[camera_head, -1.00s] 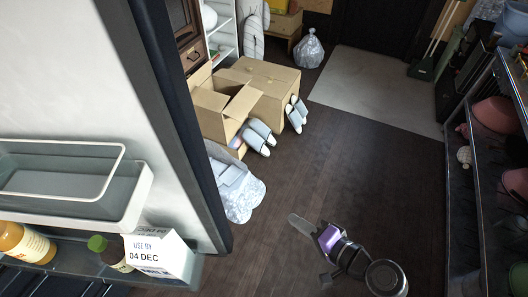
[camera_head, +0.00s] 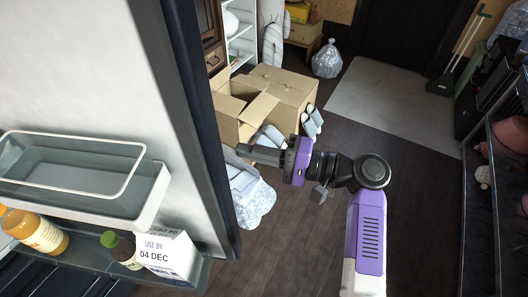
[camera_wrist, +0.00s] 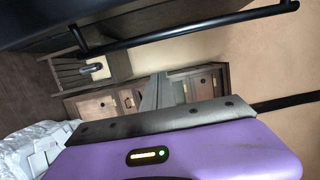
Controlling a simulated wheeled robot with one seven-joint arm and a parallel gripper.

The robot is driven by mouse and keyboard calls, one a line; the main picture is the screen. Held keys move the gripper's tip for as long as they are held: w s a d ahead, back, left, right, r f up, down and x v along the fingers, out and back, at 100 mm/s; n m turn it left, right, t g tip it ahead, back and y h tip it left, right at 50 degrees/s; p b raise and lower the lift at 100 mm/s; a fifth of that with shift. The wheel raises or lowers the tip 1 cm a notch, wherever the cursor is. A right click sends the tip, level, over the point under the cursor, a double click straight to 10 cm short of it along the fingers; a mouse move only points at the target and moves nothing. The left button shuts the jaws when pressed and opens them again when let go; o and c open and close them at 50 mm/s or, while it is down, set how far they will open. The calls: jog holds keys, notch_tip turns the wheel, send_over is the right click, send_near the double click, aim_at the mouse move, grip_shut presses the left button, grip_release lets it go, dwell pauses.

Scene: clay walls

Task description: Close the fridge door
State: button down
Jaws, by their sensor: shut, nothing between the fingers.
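The open fridge door (camera_head: 100,75) fills the left of the head view, its pale inner face toward me and its dark edge running down the middle-left. Door shelves hold bottles and a small carton. My gripper (camera_head: 241,151) is shut and empty, pointing left just beyond the door's dark edge; contact cannot be told. In the wrist view my gripper (camera_wrist: 160,92) shows its grey fingers pressed together. A dark surface with a black bar handle (camera_wrist: 190,33) lies across the top of that view, probably the door's outer side, apart from the fingers.
Cardboard boxes (camera_head: 285,92) and slippers stand on the floor behind my gripper. A clear plastic bag (camera_head: 250,197) lies near the door's edge. Dark shelves (camera_head: 482,215) line the right side. Dark wooden floor (camera_head: 300,235) is clear in the middle.

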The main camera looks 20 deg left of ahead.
jog(key=shift+s+a+p, duration=0.4)
jog(key=shift+s, duration=0.3)
jog(key=shift+s+a+p, duration=0.35)
jog(key=shift+s+a, duration=0.1)
jog(key=shift+s, duration=0.25)
jog(key=shift+s+a+p, duration=0.4)
jog(key=shift+s, duration=0.3)
jog(key=shift+s, duration=0.1)
